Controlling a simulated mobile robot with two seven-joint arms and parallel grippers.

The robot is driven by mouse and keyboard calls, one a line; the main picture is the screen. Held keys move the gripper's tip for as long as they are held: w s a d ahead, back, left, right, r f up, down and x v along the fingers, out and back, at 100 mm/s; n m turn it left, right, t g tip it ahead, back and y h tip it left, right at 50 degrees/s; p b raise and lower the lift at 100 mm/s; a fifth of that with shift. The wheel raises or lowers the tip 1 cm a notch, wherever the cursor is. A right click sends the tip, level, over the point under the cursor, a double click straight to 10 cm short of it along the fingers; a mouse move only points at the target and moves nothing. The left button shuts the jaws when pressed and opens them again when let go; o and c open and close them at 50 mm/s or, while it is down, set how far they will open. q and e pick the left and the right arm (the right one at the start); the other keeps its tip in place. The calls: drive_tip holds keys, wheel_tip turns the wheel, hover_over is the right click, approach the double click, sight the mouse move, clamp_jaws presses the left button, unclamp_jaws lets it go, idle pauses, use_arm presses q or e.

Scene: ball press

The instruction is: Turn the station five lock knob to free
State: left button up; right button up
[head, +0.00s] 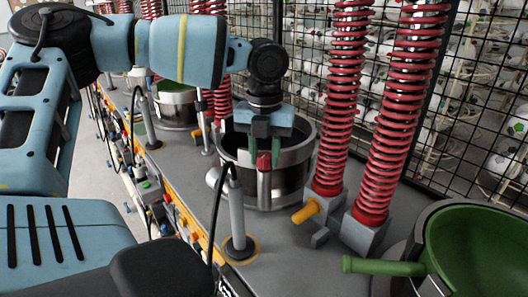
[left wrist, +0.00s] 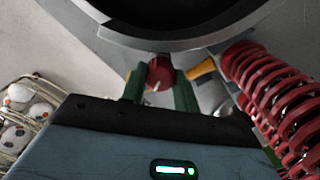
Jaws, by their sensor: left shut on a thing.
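The red lock knob (head: 264,163) sits on top of a grey post in front of a steel pot (head: 285,185). My left gripper (head: 264,152) comes down from above, its green fingers on either side of the knob. In the left wrist view the red knob (left wrist: 159,72) shows between the two green fingers (left wrist: 160,88), and the gripper is shut on it. The fingers hide part of the knob, and its markings cannot be read. My right gripper is not in view.
Tall red springs (head: 405,110) stand right of the pot, with an orange handle (head: 305,212) near their base. A grey post (head: 237,215) with a black cable stands close on the left. A green bowl (head: 485,250) with a green handle is at the lower right. A black mesh fence stands behind.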

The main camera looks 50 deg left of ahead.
use_arm(q)
drive_tip(key=n, duration=0.2)
drive_tip(key=shift+n, duration=0.4)
drive_tip(key=n, duration=0.4)
drive_tip(key=shift+n, duration=0.3)
drive_tip(key=n, duration=0.3)
drive_tip(key=shift+n, duration=1.2)
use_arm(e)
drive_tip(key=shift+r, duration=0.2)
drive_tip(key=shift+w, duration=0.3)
use_arm(q)
drive_tip(key=o, duration=1)
drive_tip(key=shift+r, duration=0.1)
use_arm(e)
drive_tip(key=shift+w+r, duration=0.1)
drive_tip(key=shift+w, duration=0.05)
